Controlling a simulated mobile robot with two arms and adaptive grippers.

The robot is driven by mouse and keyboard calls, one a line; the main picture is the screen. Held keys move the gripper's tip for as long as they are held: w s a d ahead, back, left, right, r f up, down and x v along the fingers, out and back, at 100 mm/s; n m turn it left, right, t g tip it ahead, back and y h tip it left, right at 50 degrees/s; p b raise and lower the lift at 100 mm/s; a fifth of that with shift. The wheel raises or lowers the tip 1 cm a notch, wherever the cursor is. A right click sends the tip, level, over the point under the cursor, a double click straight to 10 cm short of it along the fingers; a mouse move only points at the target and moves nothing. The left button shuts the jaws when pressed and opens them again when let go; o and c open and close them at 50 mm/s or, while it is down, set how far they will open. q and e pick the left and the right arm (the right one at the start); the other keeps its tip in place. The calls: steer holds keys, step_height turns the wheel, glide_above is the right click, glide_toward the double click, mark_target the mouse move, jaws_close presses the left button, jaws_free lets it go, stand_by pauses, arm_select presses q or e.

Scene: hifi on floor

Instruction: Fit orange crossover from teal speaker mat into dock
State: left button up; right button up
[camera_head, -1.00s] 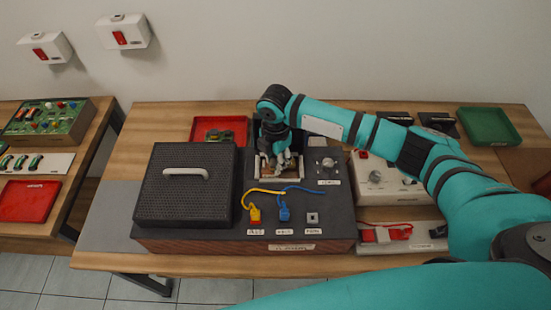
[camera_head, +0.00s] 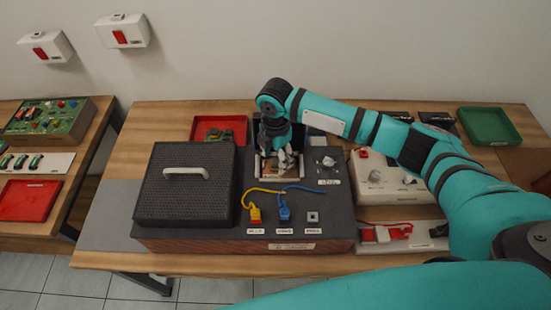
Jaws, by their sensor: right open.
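The dock (camera_head: 299,179) is a pale-framed recess in the top of the dark hi-fi unit (camera_head: 335,222). A small brownish-orange board (camera_head: 268,174), possibly the crossover, shows inside the frame. My right gripper (camera_head: 278,165) points down directly over the dock, its jaws open around or just above the board. The fingers hide much of the board, so I cannot tell whether it is fully seated. I cannot make out a teal mat. My left gripper is not in view.
A black grille cover with a white handle (camera_head: 186,172) lies left of the dock. Yellow (camera_head: 255,216) and blue plugs (camera_head: 285,214) on cables sit in front. A red tray (camera_head: 207,123) is behind, a white device (camera_head: 392,187) right, and a green tray (camera_head: 489,126) far right.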

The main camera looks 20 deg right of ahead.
step_height(320, 180, up, 11)
steer(key=shift+f, duration=0.2)
stand_by(0.3)
step_height(320, 180, up, 8)
steer(key=p, duration=0.9)
steer(key=shift+f, duration=0.1)
